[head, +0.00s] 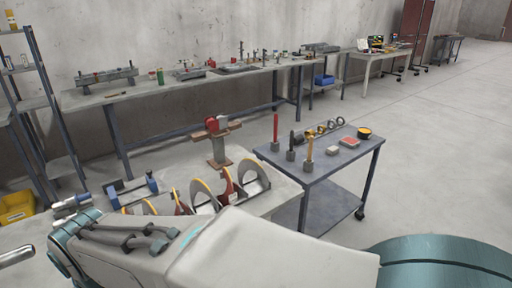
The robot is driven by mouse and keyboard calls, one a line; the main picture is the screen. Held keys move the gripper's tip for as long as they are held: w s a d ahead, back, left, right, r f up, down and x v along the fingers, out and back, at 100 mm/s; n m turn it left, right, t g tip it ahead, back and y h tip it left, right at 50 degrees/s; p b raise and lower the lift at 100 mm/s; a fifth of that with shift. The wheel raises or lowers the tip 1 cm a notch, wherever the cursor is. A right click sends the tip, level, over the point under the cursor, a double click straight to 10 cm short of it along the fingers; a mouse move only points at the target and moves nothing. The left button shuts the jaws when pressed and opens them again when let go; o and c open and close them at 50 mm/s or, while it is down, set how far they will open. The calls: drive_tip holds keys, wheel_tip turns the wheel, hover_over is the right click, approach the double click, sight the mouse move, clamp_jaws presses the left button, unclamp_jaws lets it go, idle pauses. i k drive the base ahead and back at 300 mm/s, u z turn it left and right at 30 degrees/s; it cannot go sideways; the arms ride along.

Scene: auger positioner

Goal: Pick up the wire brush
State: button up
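I cannot pick out the wire brush for certain in the head view. Small tools stand upright in grey holders on the cart (312,199): one with a red handle (275,127), a black one (292,140) and one with a yellow-orange handle (309,148). Any of these could be a brush, but their ends are too small to read. My arm crosses the bottom of the view and hides part of the near table. I cannot make out my gripper's fingers.
The near table (262,201) holds a red-topped stand (217,142), curved upright plates (242,181) and a blue clamp-like device (132,190). A long workbench (110,97) with small parts lines the wall. Floor right of the cart is clear.

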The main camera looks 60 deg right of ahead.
sight(311, 139)
drive_tip(key=i, duration=0.45)
drive_tip(key=z, duration=2.85)
drive_tip(key=k, duration=0.2)
drive_tip(key=z, duration=1.05)
drive_tip(key=k, duration=1.05)
drive_tip(key=z, duration=0.8)
drive_tip(key=i, duration=0.7)
drive_tip(key=u, duration=0.35)
drive_tip(key=i, duration=1.65)
drive_tip(key=u, duration=0.75)
drive_tip(key=i, duration=1.45)
drive_tip(key=u, duration=0.75)
